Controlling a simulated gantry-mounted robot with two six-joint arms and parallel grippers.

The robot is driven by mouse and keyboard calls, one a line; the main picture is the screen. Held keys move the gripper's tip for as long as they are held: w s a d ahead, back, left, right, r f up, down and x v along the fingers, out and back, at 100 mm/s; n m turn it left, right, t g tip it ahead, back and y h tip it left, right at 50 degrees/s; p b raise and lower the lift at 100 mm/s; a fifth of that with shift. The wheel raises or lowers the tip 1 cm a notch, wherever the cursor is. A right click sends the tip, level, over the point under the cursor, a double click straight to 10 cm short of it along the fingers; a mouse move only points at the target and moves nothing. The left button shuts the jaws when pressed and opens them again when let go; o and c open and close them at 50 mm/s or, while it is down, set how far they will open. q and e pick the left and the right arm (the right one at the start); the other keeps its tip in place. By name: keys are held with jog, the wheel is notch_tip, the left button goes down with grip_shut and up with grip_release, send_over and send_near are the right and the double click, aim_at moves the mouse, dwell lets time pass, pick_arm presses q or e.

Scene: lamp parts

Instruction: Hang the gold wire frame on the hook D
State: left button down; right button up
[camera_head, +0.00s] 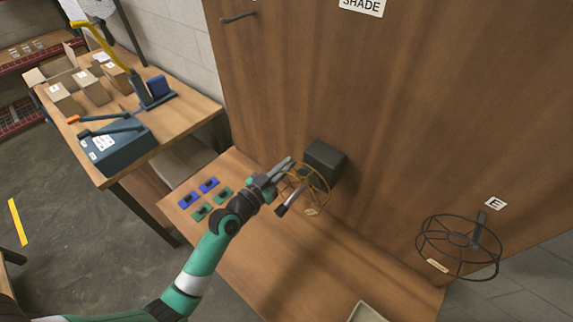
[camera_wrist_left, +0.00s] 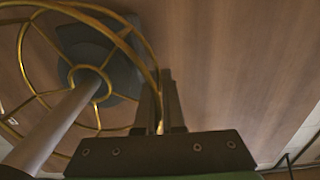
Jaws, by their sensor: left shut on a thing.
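The gold wire frame (camera_head: 323,193) is near the wooden panel, with my left gripper (camera_head: 285,170) shut on its rim. In the left wrist view the gold frame (camera_wrist_left: 138,40) fills the left side, its rim reaching my left gripper (camera_wrist_left: 160,110). A grey rod (camera_wrist_left: 52,128) runs into the frame's small centre ring, which appears to be around it. A dark block (camera_head: 325,158) sits behind the frame; the rod with a dark tip (camera_head: 281,210) points out in front. No D label is readable. My right gripper is out of view.
A black wire frame (camera_head: 458,246) hangs on a hook beside the E label (camera_head: 496,203). Another hook (camera_head: 238,17) is at upper left of the panel. Blue and green pieces (camera_head: 209,185) lie on the wooden ledge.

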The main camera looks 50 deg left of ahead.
pick_arm(q)
jog(key=b+v, duration=0.3)
jog(key=v, duration=1.2)
jog(key=shift+b, duration=0.4)
dwell(1.5)
jog(key=shift+r, duration=0.1)
dwell(1.1)
